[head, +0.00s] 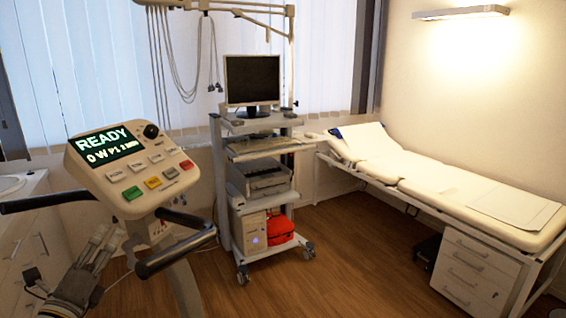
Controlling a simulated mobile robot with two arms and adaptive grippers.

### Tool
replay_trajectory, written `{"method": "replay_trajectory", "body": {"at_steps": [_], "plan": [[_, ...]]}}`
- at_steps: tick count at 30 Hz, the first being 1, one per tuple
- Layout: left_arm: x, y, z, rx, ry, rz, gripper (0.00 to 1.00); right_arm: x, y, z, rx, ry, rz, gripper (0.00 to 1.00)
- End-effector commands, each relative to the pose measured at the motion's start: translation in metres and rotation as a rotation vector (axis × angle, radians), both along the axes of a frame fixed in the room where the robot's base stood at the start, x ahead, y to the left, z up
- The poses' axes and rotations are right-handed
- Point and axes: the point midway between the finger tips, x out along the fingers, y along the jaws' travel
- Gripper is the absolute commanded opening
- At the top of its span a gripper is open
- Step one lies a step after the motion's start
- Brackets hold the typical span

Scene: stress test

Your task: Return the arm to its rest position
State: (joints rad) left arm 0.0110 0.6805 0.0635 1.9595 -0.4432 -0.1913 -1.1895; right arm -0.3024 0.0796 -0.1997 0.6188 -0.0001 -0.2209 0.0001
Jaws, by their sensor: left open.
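My left gripper (104,240) is at the lower left of the head view, with its arm coming in from the bottom left corner. Its fingers point up and it is open, with nothing seen between the fingers. It is below the console (130,165), which has a lit screen reading READY and several coloured buttons. The black handlebar (180,250) of the machine is just to the right of the gripper. I cannot tell whether they touch. My right gripper is not in view.
A wheeled cart (262,150) with a monitor (252,80) stands in the middle. An examination bed (440,185) runs along the right wall, with a white drawer unit (475,270) under it. White cabinets (28,235) stand at the left. Wooden floor (350,260) is clear between cart and bed.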

Motion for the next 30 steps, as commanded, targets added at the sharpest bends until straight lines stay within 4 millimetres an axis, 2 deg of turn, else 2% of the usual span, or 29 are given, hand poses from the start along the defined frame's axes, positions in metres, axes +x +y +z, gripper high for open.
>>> {"method": "replay_trajectory", "body": {"at_steps": [1, 5, 6, 8, 9, 13, 15, 18, 21, 27, 28, 30], "plan": [[-0.008, -0.006, -0.029, -0.150, 0.068, 0.014, 0.86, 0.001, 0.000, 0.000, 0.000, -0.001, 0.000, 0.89], [-0.037, -0.020, -0.106, -0.576, 0.256, 0.098, 0.86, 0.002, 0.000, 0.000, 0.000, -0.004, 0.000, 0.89], [-0.050, -0.027, -0.130, -0.709, 0.316, 0.135, 0.86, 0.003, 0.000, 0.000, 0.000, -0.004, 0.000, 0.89], [-0.073, -0.038, -0.166, -0.903, 0.403, 0.202, 0.86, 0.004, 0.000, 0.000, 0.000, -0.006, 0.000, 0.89], [-0.091, -0.047, -0.189, -1.030, 0.461, 0.253, 0.86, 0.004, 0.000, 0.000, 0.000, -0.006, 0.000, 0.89], [-0.155, -0.081, -0.250, -1.396, 0.626, 0.447, 0.86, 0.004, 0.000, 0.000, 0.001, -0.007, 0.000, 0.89], [-0.187, -0.098, -0.271, -1.542, 0.690, 0.551, 0.86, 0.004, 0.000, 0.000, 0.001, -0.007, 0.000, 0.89], [-0.227, -0.120, -0.291, -1.703, 0.764, 0.691, 0.86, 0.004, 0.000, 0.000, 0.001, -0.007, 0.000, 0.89], [-0.263, -0.140, -0.303, -1.827, 0.821, 0.821, 0.86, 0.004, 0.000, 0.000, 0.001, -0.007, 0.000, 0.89], [-0.327, -0.175, -0.313, -2.005, 0.908, 1.074, 0.86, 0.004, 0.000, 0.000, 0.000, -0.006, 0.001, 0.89], [-0.335, -0.180, -0.314, -2.023, 0.916, 1.109, 0.86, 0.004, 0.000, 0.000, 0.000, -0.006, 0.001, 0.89], [-0.325, -0.177, -0.339, -2.007, 0.914, 1.106, 0.86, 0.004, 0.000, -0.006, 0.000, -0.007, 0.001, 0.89]]}}
